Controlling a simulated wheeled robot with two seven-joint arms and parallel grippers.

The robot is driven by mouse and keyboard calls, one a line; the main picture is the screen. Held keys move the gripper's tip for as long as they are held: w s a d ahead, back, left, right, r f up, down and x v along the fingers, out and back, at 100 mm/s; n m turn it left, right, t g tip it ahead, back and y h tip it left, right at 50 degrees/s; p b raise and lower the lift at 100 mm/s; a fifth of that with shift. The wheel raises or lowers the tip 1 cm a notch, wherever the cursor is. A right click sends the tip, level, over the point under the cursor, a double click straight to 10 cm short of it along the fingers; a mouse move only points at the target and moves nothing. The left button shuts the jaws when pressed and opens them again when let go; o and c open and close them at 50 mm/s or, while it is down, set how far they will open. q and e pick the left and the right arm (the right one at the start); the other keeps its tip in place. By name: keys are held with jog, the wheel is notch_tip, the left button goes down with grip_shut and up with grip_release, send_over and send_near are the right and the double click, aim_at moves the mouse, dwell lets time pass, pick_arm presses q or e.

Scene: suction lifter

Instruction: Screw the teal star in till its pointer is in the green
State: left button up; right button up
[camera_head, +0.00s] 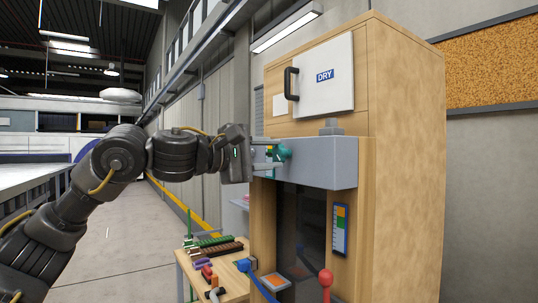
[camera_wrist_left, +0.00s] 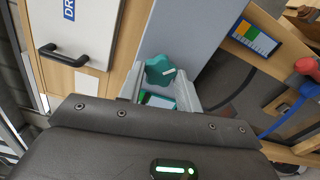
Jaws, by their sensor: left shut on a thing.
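The teal star (camera_head: 283,152) is a knob on the front of the grey beam (camera_head: 318,162) of the wooden cabinet. My left gripper (camera_head: 266,158) reaches it from the left, and its two pale fingers are shut on the star. In the left wrist view the star (camera_wrist_left: 157,70) sits between the fingertips (camera_wrist_left: 160,82). A white pointer (camera_wrist_left: 170,72) on it points right and slightly up. A small plate with a green patch (camera_wrist_left: 158,101) shows just below the star, partly hidden by the gripper. I cannot tell whether the pointer is in the green. My right gripper is not in view.
A cabinet door marked DRY (camera_head: 325,95) with a black handle (camera_head: 290,84) is above the beam. A coloured gauge card (camera_head: 341,228) hangs below it. A red-knobbed lever (camera_head: 325,278) and a low bench (camera_head: 232,272) with tools stand lower down. The floor at left is clear.

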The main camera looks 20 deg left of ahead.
pick_arm(q)
jog(key=o, duration=1)
jog(key=shift+b+v, duration=1.85)
jog(key=shift+v, duration=3.6)
jog(key=shift+f, duration=0.1)
